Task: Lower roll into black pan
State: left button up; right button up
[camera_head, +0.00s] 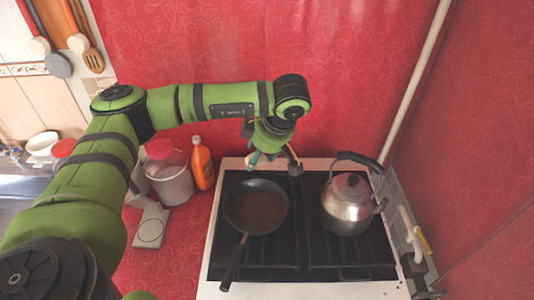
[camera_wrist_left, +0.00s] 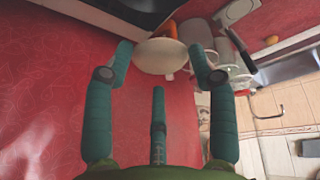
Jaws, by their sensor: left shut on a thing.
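The black pan (camera_head: 257,207) sits on the left side of the stove, its handle toward the front. Its brownish inside is empty. My left gripper (camera_head: 273,160) is above and just behind the pan's far rim. In the head view the roll is mostly hidden by the fingers. My right gripper is in neither view.
A steel kettle (camera_head: 346,204) stands on the stove (camera_head: 300,185), right of the pan. An orange bottle (camera_head: 202,165) and a red-lidded canister (camera_head: 169,178) stand left of the stove. A red wall is close behind my gripper. A pale pipe (camera_head: 412,85) rises at the back right.

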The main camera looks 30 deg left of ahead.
pick_arm(q)
jog(key=b, duration=0.5)
send_over(256, 211)
jog(key=d, duration=0.2)
notch_tip(256, 211, down, 10)
jog(key=shift+a, duration=0.15)
jog(key=shift+s, duration=0.1)
jog(key=shift+f+b, duration=3.25)
jog(key=shift+f, duration=0.25)
jog(key=shift+f+b, duration=2.15)
jog(key=shift+f, duration=0.35)
jog(key=shift+c, duration=0.2)
jog(key=o, duration=1.3)
